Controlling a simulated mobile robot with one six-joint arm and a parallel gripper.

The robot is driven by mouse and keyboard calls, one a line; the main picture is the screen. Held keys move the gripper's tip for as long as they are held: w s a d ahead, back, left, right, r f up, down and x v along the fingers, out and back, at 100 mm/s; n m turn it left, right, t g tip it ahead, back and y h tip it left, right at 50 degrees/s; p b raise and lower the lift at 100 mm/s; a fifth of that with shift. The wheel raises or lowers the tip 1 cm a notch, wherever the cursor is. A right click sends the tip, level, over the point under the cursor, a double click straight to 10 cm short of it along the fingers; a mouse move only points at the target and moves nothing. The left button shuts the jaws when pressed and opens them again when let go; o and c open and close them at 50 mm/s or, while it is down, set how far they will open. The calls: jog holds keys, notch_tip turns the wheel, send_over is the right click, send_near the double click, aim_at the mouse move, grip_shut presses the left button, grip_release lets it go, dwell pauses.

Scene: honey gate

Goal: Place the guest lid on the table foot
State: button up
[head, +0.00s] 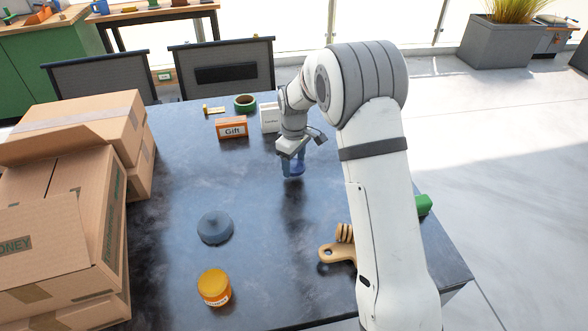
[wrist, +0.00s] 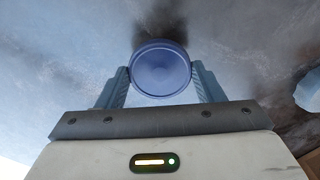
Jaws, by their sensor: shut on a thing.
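My gripper (head: 292,168) is at the far middle of the dark table (head: 180,185), fingers pointing down. It is shut on a round blue lid (wrist: 161,70), seen face-on between the blue fingers (wrist: 160,86) in the wrist view. In the head view the fingers mostly hide it, and it appears a little above the tabletop. A dark blue-grey disc with a raised centre (head: 214,228) lies on the table, nearer and to the left, apart from my gripper. I cannot tell whether this disc or part of the table is the table foot.
A honey-coloured jar (head: 214,288) stands in front. Cardboard boxes (head: 60,220) fill the left side. A Gift box (head: 232,127), a white card box (head: 270,117) and a green roll (head: 245,102) stand at the back. A wooden piece (head: 338,253) and a green block (head: 424,204) lie right.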

aim_at(293, 166)
jog(key=shift+s+a+f, duration=0.1)
jog(key=shift+f, duration=1.6)
jog(key=shift+f, duration=0.2)
jog(key=o, duration=1.1)
jog(key=shift+r, duration=0.1)
